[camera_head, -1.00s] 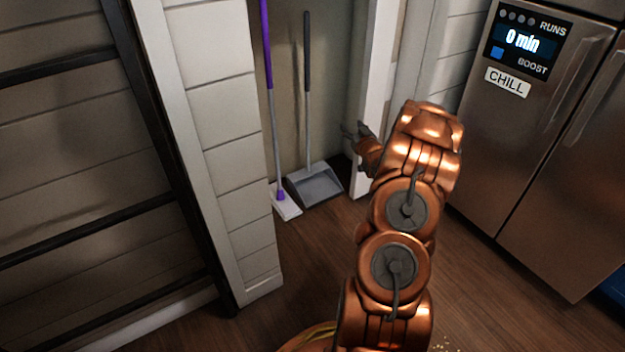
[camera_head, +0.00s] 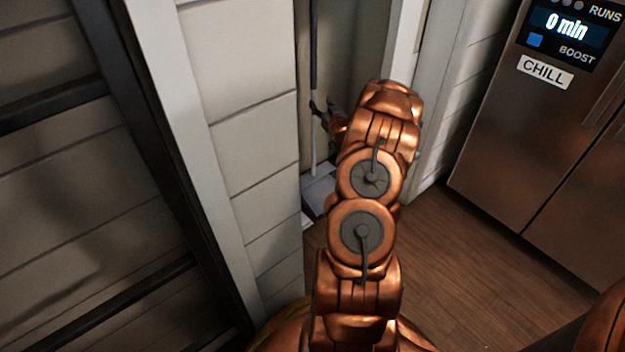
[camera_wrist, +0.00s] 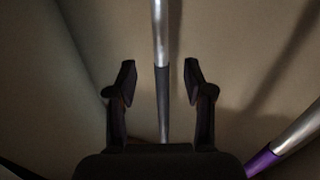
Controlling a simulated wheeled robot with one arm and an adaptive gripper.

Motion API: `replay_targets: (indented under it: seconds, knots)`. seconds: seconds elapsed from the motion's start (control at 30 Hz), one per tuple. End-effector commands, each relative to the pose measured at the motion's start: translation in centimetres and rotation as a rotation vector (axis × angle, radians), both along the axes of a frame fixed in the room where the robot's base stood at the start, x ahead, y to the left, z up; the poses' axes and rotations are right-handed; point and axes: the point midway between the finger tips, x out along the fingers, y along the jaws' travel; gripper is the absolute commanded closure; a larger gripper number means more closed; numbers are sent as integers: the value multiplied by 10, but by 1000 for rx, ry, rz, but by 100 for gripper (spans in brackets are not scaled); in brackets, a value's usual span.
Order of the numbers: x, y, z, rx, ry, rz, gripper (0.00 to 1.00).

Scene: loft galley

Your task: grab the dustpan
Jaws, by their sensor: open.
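The long-handled dustpan stands upright in the alcove. Its grey pan (camera_head: 318,190) rests on the floor, partly hidden behind my arm and the white wall corner. Its pole, with a dark upper grip (camera_head: 314,45), rises beside my gripper (camera_head: 322,106). In the wrist view my gripper (camera_wrist: 160,80) is open, with one finger on each side of the dustpan's pole (camera_wrist: 161,35). The pole runs between the fingers with a gap on both sides. I cannot tell from this view how deep the pole sits between them.
A broom pole with a purple part (camera_wrist: 262,160) leans at the lower right in the wrist view. A white panelled wall (camera_head: 245,130) flanks the alcove on the left. A steel fridge (camera_head: 540,140) stands at the right. Wooden floor (camera_head: 455,260) is clear before it.

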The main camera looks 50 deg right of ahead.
Motion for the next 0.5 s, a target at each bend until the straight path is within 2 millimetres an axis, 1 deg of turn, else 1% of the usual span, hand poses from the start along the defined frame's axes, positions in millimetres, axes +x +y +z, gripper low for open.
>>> replay_targets:
  seconds: [0.2, 0.37, 0.5]
  knots:
    - [15, -8, -2, 1, 3, -2, 48]
    - [25, -11, -1, -1, 0, 0, 48]
    - [42, -15, 1, -4, -1, 2, 48]
